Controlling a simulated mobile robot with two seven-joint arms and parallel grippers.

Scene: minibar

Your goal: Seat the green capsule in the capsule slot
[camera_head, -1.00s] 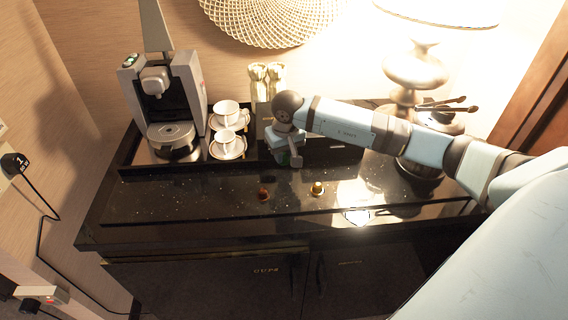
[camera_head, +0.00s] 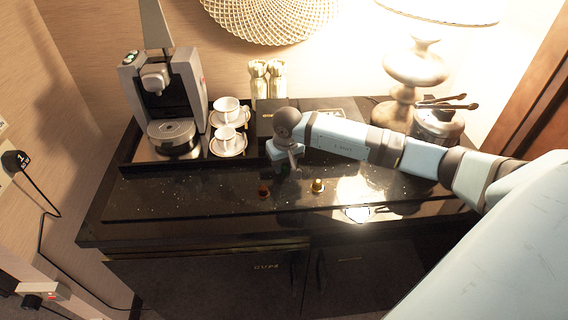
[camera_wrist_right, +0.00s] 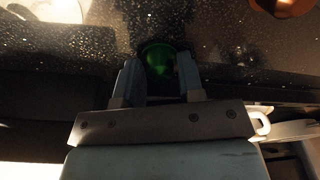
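The green capsule (camera_wrist_right: 158,58) sits between the two fingertips of my right gripper (camera_wrist_right: 157,72) in the right wrist view, its sides against the fingers. In the head view, the right gripper (camera_head: 287,165) points down over the dark counter in front of the tray, and only a small dark green patch shows at it. The gap between capsule and counter cannot be judged. The coffee machine (camera_head: 190,85) stands at the back left, with a drip tray under its spout. I cannot make out the capsule slot clearly. My left gripper is not in view.
A copper capsule (camera_head: 264,191) and a gold capsule (camera_head: 317,186) stand on the counter (camera_head: 180,200) near the gripper. Cups on saucers (camera_head: 228,150) stand right of the machine. A dark box (camera_head: 265,122) is behind the gripper. The left front counter is clear.

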